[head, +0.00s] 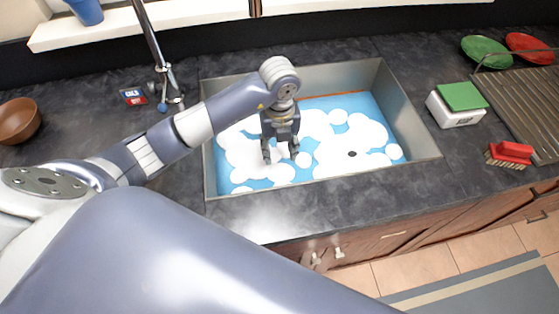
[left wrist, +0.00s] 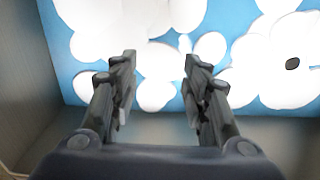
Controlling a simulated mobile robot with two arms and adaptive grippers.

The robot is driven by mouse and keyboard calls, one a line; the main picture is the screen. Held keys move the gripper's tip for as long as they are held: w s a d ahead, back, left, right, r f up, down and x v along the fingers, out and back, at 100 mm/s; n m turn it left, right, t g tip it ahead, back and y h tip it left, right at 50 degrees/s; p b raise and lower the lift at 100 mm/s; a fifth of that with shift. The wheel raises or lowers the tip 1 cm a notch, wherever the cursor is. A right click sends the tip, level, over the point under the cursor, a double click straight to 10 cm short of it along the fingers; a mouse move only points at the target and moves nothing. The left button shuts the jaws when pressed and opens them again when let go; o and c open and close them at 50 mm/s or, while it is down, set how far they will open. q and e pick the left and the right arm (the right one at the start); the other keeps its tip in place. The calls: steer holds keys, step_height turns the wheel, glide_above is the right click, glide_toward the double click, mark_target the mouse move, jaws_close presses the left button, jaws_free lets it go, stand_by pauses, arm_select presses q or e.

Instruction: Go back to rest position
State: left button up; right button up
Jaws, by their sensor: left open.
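My left gripper (head: 281,150) hangs pointing down over the sink (head: 424,140), with my left arm reaching in from the left. Its two fingers are apart with nothing between them, as the left wrist view (left wrist: 158,85) also shows. Below it the sink holds blue water with white foam (head: 340,135). A small dark spot (head: 352,154) shows in the foam to the right of the gripper, and it also shows in the left wrist view (left wrist: 292,63). My right gripper is not in view.
A tall faucet (head: 155,50) stands behind the sink at left. A brown bowl (head: 18,121) sits at the far left. At right are a white box with a green sponge (head: 461,97), a red brush (head: 511,153), a drying rack (head: 525,105), and green (head: 486,50) and red (head: 530,45) plates.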

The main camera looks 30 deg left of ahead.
arm_select(q)
steer(key=shift+r, duration=1.1)
